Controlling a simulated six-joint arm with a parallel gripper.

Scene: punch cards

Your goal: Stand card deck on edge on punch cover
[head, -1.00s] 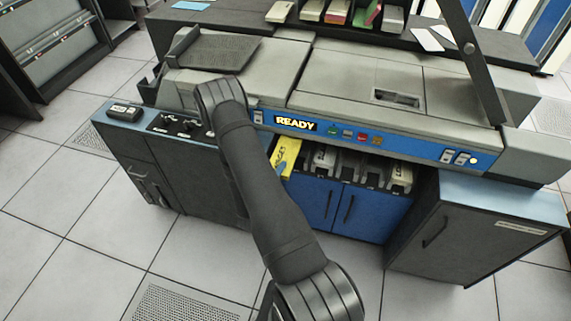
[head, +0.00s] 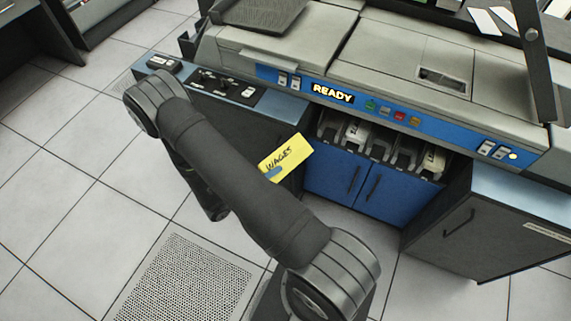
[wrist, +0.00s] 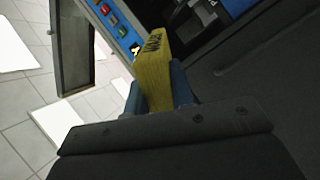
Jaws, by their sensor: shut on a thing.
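The card deck (head: 288,155) is a yellow block marked "WAGES". It is tilted in the air in front of the machine's dark left cabinet. My gripper (wrist: 158,92) is shut on it, with blue fingers on both sides in the wrist view, where the deck (wrist: 153,68) stands up between them. In the head view my arm hides most of the gripper; a blue finger shows at the deck's lower edge. The machine's grey top covers (head: 392,50) lie above the blue "READY" panel, up and right of the deck. I cannot tell which one is the punch cover.
A row of grey-and-black pockets (head: 378,146) sits under the panel, above blue doors (head: 345,186). A dark slanted post (head: 536,60) rises at the right. A dark ribbed tray (head: 262,12) is at the top left. The left ledge (head: 215,85) carries switches.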

